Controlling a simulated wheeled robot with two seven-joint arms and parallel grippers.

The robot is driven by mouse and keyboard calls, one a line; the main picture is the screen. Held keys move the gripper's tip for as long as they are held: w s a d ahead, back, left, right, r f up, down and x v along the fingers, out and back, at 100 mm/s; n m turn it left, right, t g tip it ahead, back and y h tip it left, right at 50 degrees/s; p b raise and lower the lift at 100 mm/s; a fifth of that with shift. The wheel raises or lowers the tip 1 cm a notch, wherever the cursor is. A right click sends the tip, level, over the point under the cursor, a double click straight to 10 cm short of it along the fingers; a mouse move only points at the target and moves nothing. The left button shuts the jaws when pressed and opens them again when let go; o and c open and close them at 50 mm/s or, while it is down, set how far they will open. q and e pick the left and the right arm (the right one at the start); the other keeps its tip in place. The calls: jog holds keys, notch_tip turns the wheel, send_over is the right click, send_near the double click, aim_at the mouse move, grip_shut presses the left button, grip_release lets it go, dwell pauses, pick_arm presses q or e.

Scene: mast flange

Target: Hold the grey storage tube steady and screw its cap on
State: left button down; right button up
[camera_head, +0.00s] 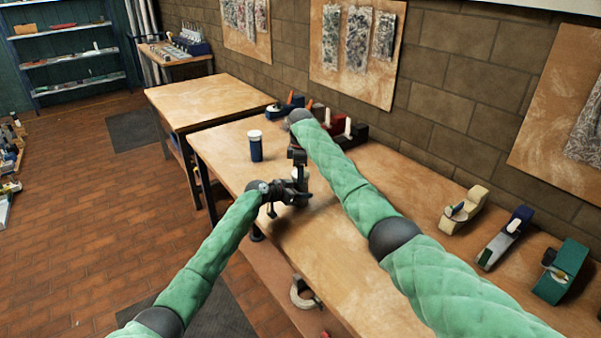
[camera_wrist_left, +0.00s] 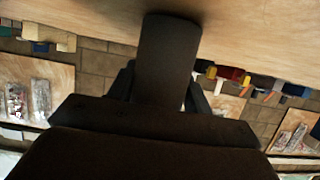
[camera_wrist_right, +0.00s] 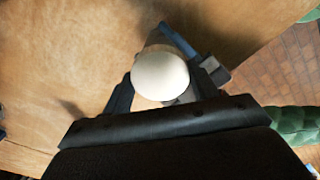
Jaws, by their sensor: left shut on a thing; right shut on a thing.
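My left gripper (camera_head: 288,192) is shut on the grey storage tube, which shows as a dark cylinder (camera_wrist_left: 168,60) between its fingers in the left wrist view. My right gripper (camera_head: 298,166) comes down from above and is shut on the white cap (camera_wrist_right: 160,75), seen face-on as a pale disc in the right wrist view. The join between cap and tube is hidden, so I cannot tell whether the threads are engaged.
A dark blue tube with a white lid (camera_head: 256,146) stands on the workbench (camera_head: 225,150), left of the grippers. Tape dispensers (camera_head: 464,208) and other items line the bench's wall side. A second table (camera_head: 205,98) stands beyond. The bench's front middle is mostly clear.

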jog(key=shift+a+r, duration=0.1)
jog(key=o, duration=1.1)
jog(key=shift+r, duration=2.2)
jog(key=shift+c, duration=0.5)
